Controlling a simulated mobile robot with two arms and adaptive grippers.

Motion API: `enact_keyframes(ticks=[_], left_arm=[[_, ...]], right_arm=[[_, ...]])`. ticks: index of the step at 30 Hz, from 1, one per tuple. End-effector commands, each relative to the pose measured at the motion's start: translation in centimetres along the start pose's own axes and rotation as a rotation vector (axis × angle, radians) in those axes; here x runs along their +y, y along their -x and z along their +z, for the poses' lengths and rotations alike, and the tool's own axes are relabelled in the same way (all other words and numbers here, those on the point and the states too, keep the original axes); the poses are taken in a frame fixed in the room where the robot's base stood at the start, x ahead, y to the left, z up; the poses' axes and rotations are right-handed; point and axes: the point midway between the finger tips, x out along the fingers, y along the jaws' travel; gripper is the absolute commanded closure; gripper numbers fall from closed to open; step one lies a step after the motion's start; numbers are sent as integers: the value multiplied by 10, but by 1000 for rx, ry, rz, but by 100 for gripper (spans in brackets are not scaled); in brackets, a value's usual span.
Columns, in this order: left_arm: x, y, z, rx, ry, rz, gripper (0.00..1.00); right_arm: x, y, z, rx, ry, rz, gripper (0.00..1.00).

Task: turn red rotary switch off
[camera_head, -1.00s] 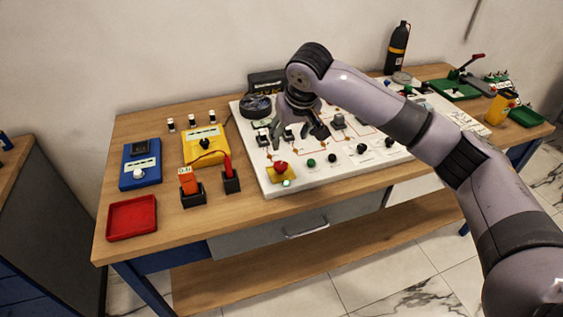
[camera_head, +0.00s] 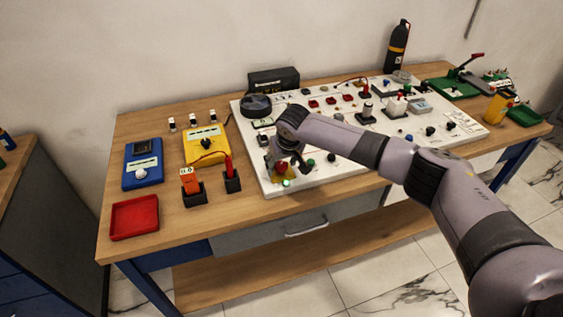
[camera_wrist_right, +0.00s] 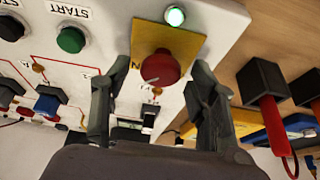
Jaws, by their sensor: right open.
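The red rotary switch (camera_wrist_right: 160,68) is a round red knob with a pale mark, on a yellow plate (camera_wrist_right: 188,39) at the panel's front left corner. In the head view the red switch (camera_head: 281,168) is partly hidden by my gripper. A lit green lamp (camera_wrist_right: 175,15) sits beside the plate. My right gripper (camera_wrist_right: 155,90) is open, one finger on each side of the red switch in the wrist view; I cannot tell whether the fingers touch it. In the head view my right gripper (camera_head: 289,165) hangs over that corner. My left gripper is not in view.
The white panel (camera_head: 340,180) carries several knobs, including a green START button (camera_wrist_right: 71,39). Left of it stand black holders with a red probe (camera_head: 229,167) and an orange item (camera_head: 190,180), a yellow meter (camera_head: 206,146) and a red tray (camera_head: 134,217).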

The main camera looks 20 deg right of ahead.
Motion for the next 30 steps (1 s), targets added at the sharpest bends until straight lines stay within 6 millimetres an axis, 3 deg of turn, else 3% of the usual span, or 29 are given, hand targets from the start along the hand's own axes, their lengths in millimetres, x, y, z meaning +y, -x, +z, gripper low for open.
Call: enact_keyframes(ticks=[6, 27, 30], left_arm=[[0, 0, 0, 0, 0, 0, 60], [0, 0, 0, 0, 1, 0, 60], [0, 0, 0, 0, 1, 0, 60]], right_arm=[[0, 0, 0, 0, 0, -1, 48], [0, 0, 0, 0, 0, -1, 94], [0, 0, 0, 0, 1, -1, 94]])
